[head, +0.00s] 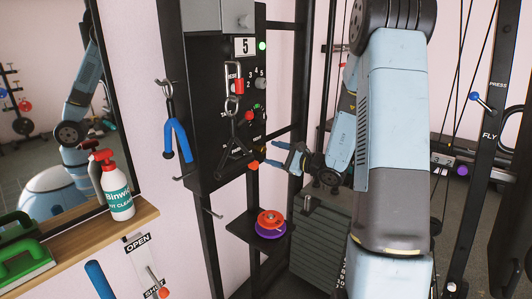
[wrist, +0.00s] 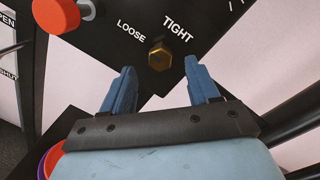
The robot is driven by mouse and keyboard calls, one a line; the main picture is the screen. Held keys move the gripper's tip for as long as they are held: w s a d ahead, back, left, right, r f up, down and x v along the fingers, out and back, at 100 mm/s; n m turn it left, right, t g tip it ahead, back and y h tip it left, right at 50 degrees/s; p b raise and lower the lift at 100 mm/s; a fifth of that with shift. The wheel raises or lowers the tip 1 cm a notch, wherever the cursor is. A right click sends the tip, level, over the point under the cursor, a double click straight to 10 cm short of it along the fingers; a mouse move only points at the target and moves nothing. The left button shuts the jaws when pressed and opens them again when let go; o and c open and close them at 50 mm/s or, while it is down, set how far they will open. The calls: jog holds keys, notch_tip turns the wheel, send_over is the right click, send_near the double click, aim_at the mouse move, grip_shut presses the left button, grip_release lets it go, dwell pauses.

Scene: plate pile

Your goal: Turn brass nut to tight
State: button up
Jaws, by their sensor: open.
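The brass nut (wrist: 160,56) is a hexagonal fitting on a black panel in the wrist view. The white words LOOSE, to its upper left, and TIGHT, to its upper right, are printed on the panel. My gripper (wrist: 157,78) has two blue fingers, spread apart. They point towards the panel, with the nut showing between and just beyond their tips; I see no contact. In the head view my gripper (head: 277,155) is beside the lower right of the black panel (head: 205,120). The nut cannot be made out there.
A red knob (wrist: 57,14) is on the panel at the upper left of the wrist view. Orange and purple plates (head: 271,222) lie on a small shelf below my gripper. Blue handles (head: 178,138) hang at left. A weight stack (head: 318,245) stands below my arm.

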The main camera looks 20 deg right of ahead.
aim_at(265, 151)
jog(key=shift+x, duration=1.75)
jog(key=c, duration=1)
